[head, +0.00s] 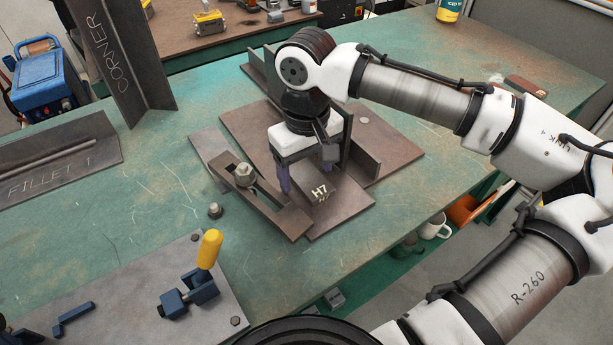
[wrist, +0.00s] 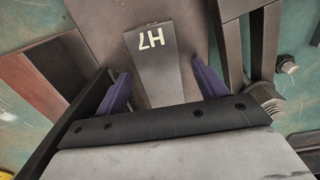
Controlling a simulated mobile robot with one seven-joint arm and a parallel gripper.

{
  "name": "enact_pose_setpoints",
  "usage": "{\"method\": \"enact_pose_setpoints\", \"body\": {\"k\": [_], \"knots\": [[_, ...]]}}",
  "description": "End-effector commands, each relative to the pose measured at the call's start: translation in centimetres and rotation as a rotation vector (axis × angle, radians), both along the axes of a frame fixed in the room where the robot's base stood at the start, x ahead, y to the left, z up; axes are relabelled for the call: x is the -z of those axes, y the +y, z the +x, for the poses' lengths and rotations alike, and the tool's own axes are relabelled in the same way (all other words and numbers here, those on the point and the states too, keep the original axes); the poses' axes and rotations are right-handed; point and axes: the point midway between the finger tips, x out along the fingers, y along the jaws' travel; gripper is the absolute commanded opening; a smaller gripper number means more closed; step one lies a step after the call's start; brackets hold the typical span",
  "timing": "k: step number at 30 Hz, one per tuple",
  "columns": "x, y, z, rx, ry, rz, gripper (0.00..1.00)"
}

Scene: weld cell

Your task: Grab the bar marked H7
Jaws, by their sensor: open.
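The bar marked H7 (head: 325,190) is a dark steel block with pale lettering, lying on a brown steel plate (head: 345,222) on the green table. My gripper (head: 305,176) is over the bar, pointing down, and hides its rear part in the head view. In the wrist view the H7 bar (wrist: 152,55) runs between the two purple fingers of my open gripper (wrist: 160,82), with a gap on each side. The lettering lies beyond the fingertips there. I cannot tell how far down the fingers reach beside the bar.
A slotted clamp strap (head: 270,207) with a bolt lies close left of the bar. An upright steel plate (head: 362,165) stands close on its right. A yellow-handled clamp (head: 209,250) stands at front left, and a white mug (head: 436,227) is beyond the table's front edge.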

Motion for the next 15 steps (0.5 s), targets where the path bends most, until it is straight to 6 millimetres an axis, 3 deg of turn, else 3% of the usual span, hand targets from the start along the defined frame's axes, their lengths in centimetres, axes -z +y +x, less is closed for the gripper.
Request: {"method": "enact_pose_setpoints", "body": {"k": [6, 15], "knots": [[0.04, 0.0, 0.02, 0.0, -0.001, 0.001, 0.71], [0.02, 0.01, 0.03, 0.0, -0.001, 0.001, 0.32]]}}
